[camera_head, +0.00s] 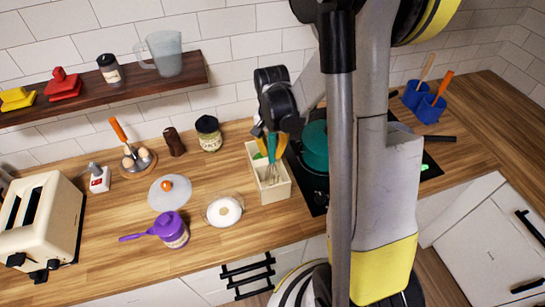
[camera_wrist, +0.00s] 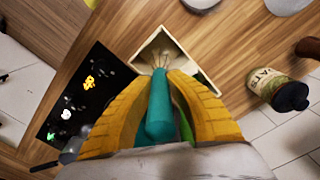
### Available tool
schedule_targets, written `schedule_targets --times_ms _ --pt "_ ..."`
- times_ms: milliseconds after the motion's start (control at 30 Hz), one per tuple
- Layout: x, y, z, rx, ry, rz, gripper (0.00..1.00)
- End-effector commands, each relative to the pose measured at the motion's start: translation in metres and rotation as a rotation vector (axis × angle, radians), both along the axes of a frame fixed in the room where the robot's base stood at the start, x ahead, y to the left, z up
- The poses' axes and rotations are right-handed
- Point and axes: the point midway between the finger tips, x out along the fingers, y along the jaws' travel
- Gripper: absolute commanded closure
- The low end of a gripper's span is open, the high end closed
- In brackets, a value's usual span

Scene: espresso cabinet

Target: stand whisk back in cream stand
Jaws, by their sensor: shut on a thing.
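My gripper (camera_head: 270,143) is shut on the teal handle of the whisk (camera_head: 271,157). In the wrist view the yellow fingers (camera_wrist: 160,82) close around the teal handle (camera_wrist: 160,118), and the wires point away from my wrist. The cream stand (camera_head: 275,194) is an open box on the counter beside the stove. The whisk hangs nearly upright with its wires at the stand's opening; the stand's rim also shows in the wrist view (camera_wrist: 184,48). I cannot tell how deep the wires reach or whether they touch the bottom. A green item (camera_head: 257,156) shows at the stand's back left.
A black stove (camera_head: 315,195) with a teal pot (camera_head: 315,145) is close on the right. A white ring-shaped item (camera_head: 224,211), a purple pan (camera_head: 169,229) and a labelled jar (camera_head: 208,134) stand to the left.

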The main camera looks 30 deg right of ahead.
Motion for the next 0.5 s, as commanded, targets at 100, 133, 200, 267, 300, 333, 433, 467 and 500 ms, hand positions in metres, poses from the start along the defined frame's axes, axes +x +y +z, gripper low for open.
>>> schedule_targets --times_ms 100,133,200,267,300,333,433,467,500 --pt "0.000 0.000 -0.017 0.000 0.000 0.000 1.00" --pt "0.000 0.000 -0.019 0.000 0.000 0.000 1.00" --pt "0.000 0.000 -0.021 0.000 0.000 0.000 1.00" --pt "0.000 0.000 -0.020 0.000 0.000 0.000 1.00" --pt "0.000 0.000 -0.020 0.000 0.000 0.000 1.00" --pt "0.000 0.000 -0.020 0.000 0.000 0.000 1.00" --pt "0.000 0.000 -0.021 0.000 0.000 0.000 1.00" --pt "0.000 0.000 -0.022 0.000 0.000 0.000 1.00" --pt "0.000 0.000 -0.024 0.000 0.000 0.000 1.00"
